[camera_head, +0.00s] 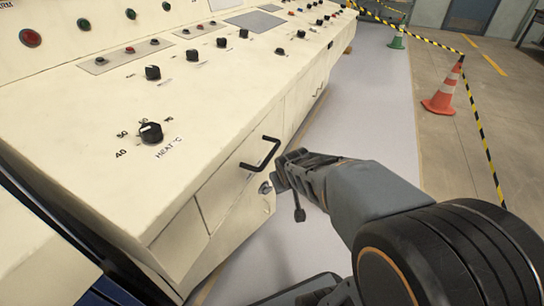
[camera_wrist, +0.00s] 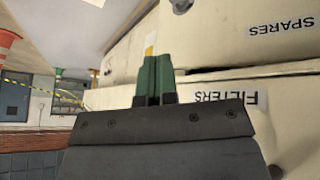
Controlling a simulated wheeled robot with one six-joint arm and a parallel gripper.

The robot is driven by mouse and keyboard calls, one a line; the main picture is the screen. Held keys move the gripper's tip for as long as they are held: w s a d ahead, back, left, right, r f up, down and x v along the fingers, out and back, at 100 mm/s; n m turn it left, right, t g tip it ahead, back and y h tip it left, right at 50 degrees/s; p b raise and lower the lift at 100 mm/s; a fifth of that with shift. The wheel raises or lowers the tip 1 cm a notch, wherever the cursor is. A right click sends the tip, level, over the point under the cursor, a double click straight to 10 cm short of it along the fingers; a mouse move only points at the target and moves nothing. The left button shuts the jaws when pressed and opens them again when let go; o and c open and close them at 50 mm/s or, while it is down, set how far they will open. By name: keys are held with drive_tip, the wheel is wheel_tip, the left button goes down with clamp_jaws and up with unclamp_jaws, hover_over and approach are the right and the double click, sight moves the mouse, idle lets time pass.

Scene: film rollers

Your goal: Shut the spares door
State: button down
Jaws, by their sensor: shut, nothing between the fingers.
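The spares door (camera_wrist: 250,45) shows in the wrist view with its SPARES label upside down. A round silver knob (camera_wrist: 182,5) is near its edge. A dark gap runs between it and the filters panel (camera_wrist: 200,88); I cannot tell how far the door stands open. In the head view, a silver knob (camera_head: 265,188) sits low on the cream console front, below a black bar handle (camera_head: 262,154). My gripper (camera_head: 280,180) is just right of that knob; contact cannot be told. Its green fingers (camera_wrist: 153,75) are together and empty in the wrist view.
The cream console (camera_head: 110,110) with dials and buttons fills the left. A dial (camera_head: 151,132) marked HEAT is on its top. Pale floor (camera_head: 375,100) lies clear to the right, then striped tape (camera_head: 482,130) and an orange cone (camera_head: 443,92).

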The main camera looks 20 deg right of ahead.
drive_tip(key=w+d+f+n+t+y, duration=0.25)
drive_tip(key=w+d+f+t, duration=0.35)
drive_tip(key=w+d, duration=0.3)
wheel_tip(320, 180, down, 4)
drive_tip(key=s+n+t+y, duration=0.2)
drive_tip(key=n+t+y, duration=0.15)
drive_tip(key=y, duration=0.35)
drive_tip(key=w+a+b, duration=0.1)
drive_tip(key=w+a, duration=0.2)
drive_tip(key=w, duration=0.3)
drive_tip(key=w+a+m+b, duration=0.1)
drive_tip(key=w+a+b, duration=0.1)
drive_tip(key=w, duration=0.4)
drive_tip(key=shift+a+r+t, duration=0.15)
drive_tip(key=shift+a+t, duration=0.2)
drive_tip(key=shift+a, duration=0.55)
